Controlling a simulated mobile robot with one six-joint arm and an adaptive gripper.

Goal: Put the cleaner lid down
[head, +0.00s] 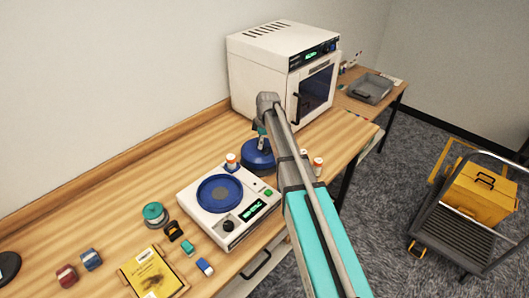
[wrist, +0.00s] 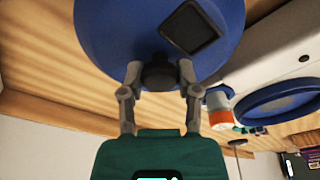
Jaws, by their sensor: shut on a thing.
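The cleaner lid (head: 258,154) is a blue disc with a black knob. My gripper (head: 261,133) is shut on that knob and holds the lid over the bench, between the white machine and the white oven-like box. In the wrist view, the lid (wrist: 112,38) fills the top middle, with a dark square patch on it. There, my gripper (wrist: 158,76) has a finger on either side of the knob. I cannot tell whether the lid touches the bench. My arm hides part of its right side in the head view.
The white machine (head: 232,227) with a blue round platter (head: 219,194) stands in front of the lid. An orange-and-white bottle (head: 231,161) stands at its back corner; another bottle (head: 318,166) stands right of my arm. The oven-like box (head: 262,65) stands behind.

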